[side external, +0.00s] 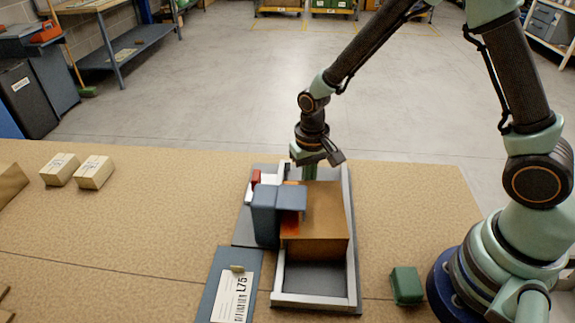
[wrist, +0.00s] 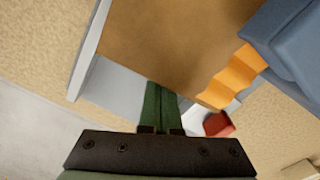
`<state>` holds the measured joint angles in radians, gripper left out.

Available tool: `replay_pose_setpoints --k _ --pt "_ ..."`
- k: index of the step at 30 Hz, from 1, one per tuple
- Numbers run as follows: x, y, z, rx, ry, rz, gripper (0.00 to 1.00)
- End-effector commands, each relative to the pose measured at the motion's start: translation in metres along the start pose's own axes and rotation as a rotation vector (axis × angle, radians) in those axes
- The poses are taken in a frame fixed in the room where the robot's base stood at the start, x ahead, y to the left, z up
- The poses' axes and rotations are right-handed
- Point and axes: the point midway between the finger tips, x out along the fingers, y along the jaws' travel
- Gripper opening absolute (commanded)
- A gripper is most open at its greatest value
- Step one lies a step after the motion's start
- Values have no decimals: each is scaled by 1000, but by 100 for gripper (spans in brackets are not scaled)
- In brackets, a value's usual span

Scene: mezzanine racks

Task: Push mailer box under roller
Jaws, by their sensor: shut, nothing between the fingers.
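The brown mailer box (side external: 322,215) lies in a channel with pale rails (side external: 352,250). A blue-grey housing (side external: 265,215) stands at the channel's left side and overhangs the box's left part. An orange part (side external: 290,226) shows below the overhang; it may be the roller, and in the wrist view its edge (wrist: 232,78) is wavy. My gripper (side external: 309,176) points down at the box's far end. In the wrist view its green fingers (wrist: 160,92) are together and empty, close to the box's edge (wrist: 170,40). I cannot tell whether they touch it.
A red block (side external: 255,177) sits beside the housing at the far left. A labelled panel (side external: 232,290) lies front left, and a green block (side external: 406,285) to the right. Two small cartons (side external: 93,172) stand at left. The channel's near end (side external: 315,282) is empty.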

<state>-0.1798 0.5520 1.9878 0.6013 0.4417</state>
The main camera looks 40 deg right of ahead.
Motion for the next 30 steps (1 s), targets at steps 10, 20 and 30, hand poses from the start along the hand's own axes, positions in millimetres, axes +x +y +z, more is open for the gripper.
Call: replay_pose_setpoints --k 10,20,30 --pt "0 -6 10 -3 -1 0 0" --pt "0 -6 11 -1 -1 1 0" --pt "0 -10 17 -1 -2 1 0"
